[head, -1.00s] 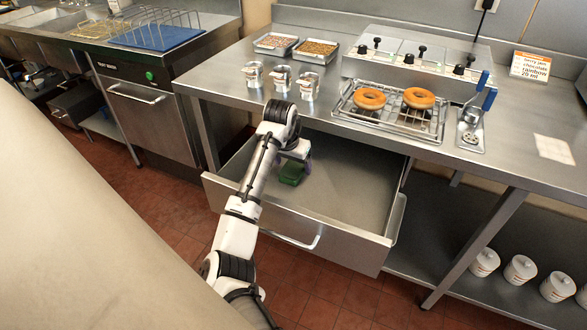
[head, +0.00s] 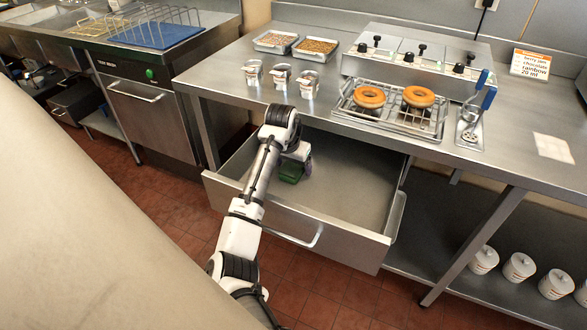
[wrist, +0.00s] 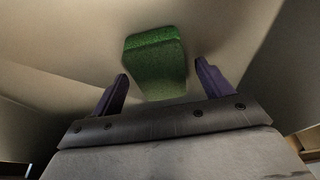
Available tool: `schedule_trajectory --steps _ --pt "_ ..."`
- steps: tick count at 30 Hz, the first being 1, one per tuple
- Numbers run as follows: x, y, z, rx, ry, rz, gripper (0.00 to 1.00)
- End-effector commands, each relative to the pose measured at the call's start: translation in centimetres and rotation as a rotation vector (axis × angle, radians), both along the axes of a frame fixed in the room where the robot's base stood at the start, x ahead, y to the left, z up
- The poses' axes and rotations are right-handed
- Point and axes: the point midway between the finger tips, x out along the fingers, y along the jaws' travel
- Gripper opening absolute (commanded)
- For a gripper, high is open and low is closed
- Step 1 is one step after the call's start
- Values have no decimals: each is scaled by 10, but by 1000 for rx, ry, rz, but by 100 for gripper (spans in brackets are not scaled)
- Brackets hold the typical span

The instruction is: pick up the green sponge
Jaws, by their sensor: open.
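The green sponge (head: 291,172) lies in the open metal drawer, near its left side. In the wrist view the sponge (wrist: 156,65) is a green block just beyond and between the two dark purple fingers of my gripper (wrist: 160,86). The fingers are spread apart, with clear space between each fingertip and the sponge in that view. In the head view my gripper reaches down into the drawer at the sponge, and my wrist partly hides it. I cannot tell how far the fingertips are above the drawer floor.
The drawer (head: 345,200) is otherwise empty, with free floor to the right. Its front wall stands below my arm. The counter above holds metal cups (head: 281,77), trays of toppings (head: 317,48) and a rack with two doughnuts (head: 369,97). White canisters (head: 519,267) stand on the lower shelf.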

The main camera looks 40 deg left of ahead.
Motion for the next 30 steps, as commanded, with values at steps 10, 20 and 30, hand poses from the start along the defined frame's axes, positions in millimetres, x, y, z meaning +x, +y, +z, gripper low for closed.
schedule_trajectory --steps 10,20,30 --pt "0 0 0 0 0 0 51" --pt "0 0 0 0 0 0 30" --pt "0 1 6 2 -1 1 30"
